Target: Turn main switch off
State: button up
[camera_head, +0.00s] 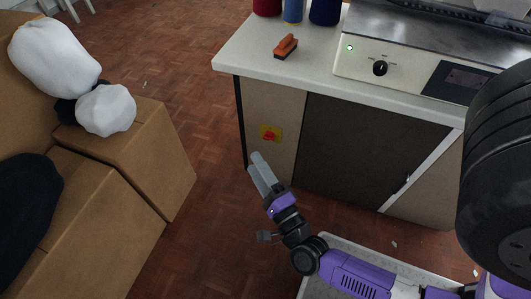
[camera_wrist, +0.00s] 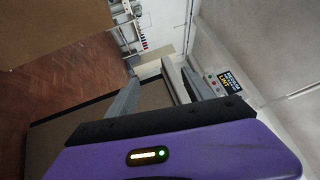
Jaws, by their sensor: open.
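The main switch (camera_head: 270,133) is a red knob on a yellow plate. It is on the beige front panel of the cabinet, near its left edge, in the head view. My gripper (camera_head: 254,162) is just below and left of the switch in that picture, with empty space around its pale grey fingers. I see no contact with the switch. In the wrist view my gripper (camera_wrist: 155,82) has its fingers apart with nothing between them. I cannot make out the switch in the wrist view, nor read the exact position of its knob in the head view.
The white worktop (camera_head: 300,75) overhangs the cabinet and bears an orange-topped brush (camera_head: 285,46), several thread spools and a machine with a black dial (camera_head: 380,68). Cardboard boxes (camera_head: 130,155) with white bags stand at left. Wooden floor (camera_head: 190,100) is open between them.

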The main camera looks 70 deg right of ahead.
jog(key=w+d+f+m+g+h+b, duration=0.3)
jog(key=d+f+m+b, duration=0.15)
jog(key=f+m, duration=0.25)
jog(key=w+d+f+m+g+h+b, duration=0.2)
jog(key=d+f+m+g+h+b, duration=0.15)
jog(key=d+f+m, duration=0.3)
jog(key=m+g+b, duration=0.6)
jog(key=m+g, duration=0.3)
jog(key=m, duration=0.5)
send_near(269, 137)
jog(key=d, duration=0.1)
jog(key=d+b, duration=0.2)
jog(key=d, duration=0.5)
jog(key=shift+w+d+f, duration=0.3)
jog(key=shift+f, duration=0.1)
grip_shut()
